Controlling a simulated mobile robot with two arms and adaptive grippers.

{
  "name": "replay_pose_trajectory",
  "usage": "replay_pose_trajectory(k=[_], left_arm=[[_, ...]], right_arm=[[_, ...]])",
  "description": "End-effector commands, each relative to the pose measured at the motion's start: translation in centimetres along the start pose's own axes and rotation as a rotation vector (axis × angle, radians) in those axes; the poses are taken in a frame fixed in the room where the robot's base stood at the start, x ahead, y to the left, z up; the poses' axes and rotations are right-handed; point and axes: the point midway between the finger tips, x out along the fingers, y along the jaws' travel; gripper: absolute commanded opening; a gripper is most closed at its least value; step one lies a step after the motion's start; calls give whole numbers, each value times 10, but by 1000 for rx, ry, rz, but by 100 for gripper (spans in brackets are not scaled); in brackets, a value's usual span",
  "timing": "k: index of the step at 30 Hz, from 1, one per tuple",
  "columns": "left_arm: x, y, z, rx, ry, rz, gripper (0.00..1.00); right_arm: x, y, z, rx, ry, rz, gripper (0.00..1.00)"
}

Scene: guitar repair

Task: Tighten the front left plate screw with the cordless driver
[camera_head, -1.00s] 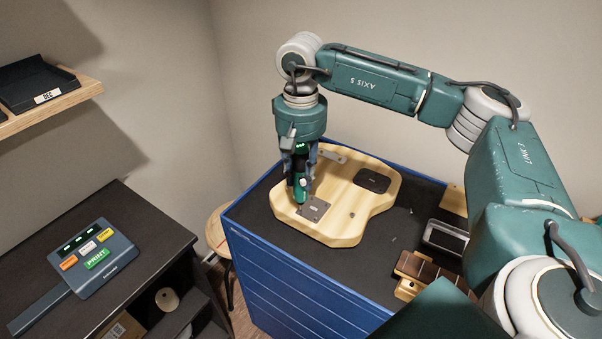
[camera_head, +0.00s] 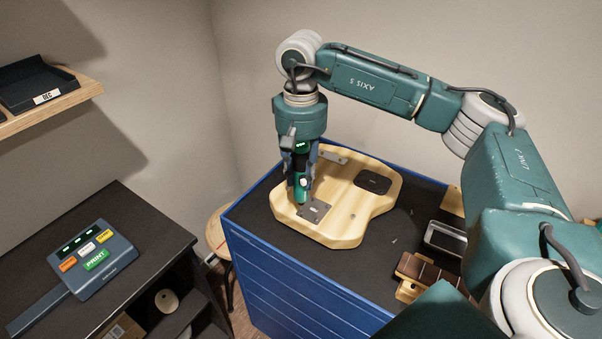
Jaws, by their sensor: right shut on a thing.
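My right gripper (camera_head: 301,165) points straight down over the guitar body and is shut on the cordless driver (camera_head: 301,187), a green and black tool held upright. The driver's lower end is over the left part of the metal plate (camera_head: 315,211). I cannot tell whether its bit touches a screw; the plate screws are too small or hidden to make out. The pale wooden guitar body (camera_head: 346,229) lies flat on the blue cabinet's dark top (camera_head: 403,216). My left gripper is not in view.
On the body are a dark oval cover (camera_head: 373,181) and a small metal part (camera_head: 333,157). A grey-rimmed tray (camera_head: 446,238) and a fretted neck piece (camera_head: 428,272) lie to the right. A stool (camera_head: 216,232) stands left of the cabinet.

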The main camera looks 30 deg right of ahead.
Motion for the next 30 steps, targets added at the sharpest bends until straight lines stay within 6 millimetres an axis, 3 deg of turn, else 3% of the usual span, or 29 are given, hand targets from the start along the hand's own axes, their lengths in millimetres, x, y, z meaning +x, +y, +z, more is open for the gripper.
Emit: replay_pose_trajectory(k=[10, 24, 30], left_arm=[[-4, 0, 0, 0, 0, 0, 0], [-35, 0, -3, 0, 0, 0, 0], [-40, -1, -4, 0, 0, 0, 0]], right_arm=[[-8, 0, -1, 0, 4, -2, 0], [-55, 0, -1, 0, 5, -2, 0], [-64, 0, -1, 0, 4, -2, 0]])
